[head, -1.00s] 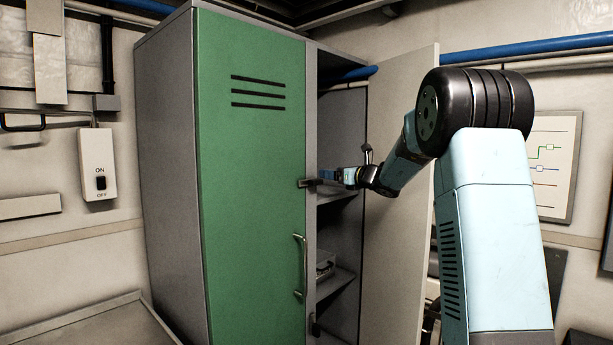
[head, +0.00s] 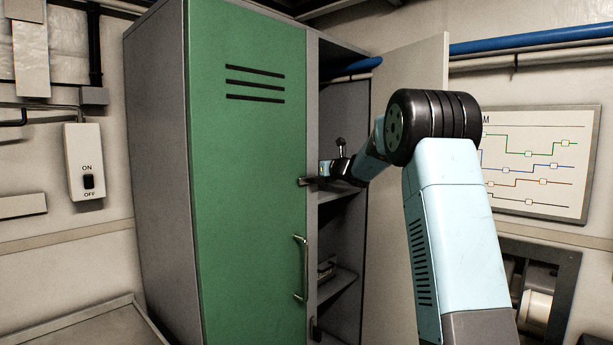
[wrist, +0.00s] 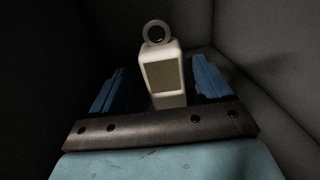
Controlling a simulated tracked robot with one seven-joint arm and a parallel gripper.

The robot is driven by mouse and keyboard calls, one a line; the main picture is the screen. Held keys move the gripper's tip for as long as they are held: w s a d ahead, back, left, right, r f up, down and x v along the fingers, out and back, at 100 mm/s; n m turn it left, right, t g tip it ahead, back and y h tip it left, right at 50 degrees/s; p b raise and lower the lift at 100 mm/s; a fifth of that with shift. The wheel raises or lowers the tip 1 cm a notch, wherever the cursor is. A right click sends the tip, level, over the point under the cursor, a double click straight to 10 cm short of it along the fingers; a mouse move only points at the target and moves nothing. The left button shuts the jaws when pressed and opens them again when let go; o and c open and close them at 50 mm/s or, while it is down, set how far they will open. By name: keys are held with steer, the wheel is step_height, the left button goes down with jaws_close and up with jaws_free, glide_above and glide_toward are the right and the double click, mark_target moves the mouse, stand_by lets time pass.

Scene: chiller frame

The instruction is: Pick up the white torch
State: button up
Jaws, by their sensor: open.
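The white torch (wrist: 163,75) shows in the wrist view as a pale, boxy upright body with a grey-brown front panel and a round ring with a dark centre on top. My gripper (wrist: 157,88) is open, with one blue finger on each side of the torch. The torch's lower part is hidden behind the gripper's dark front edge, and I cannot tell whether a finger touches it. In the head view my gripper (head: 324,170) reaches into the open right side of the locker (head: 157,150), at the upper shelf. I cannot make out the torch there.
The green left door (head: 245,200) is shut and its edge is close to my gripper. The pale right door (head: 405,190) stands open beside my arm. A lower shelf (head: 335,290) holds a small object. Dark compartment walls surround the torch in the wrist view.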

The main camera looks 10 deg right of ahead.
steer(key=shift+x, duration=2.65)
steer(key=shift+d, duration=0.2)
steer(key=c, duration=1.2)
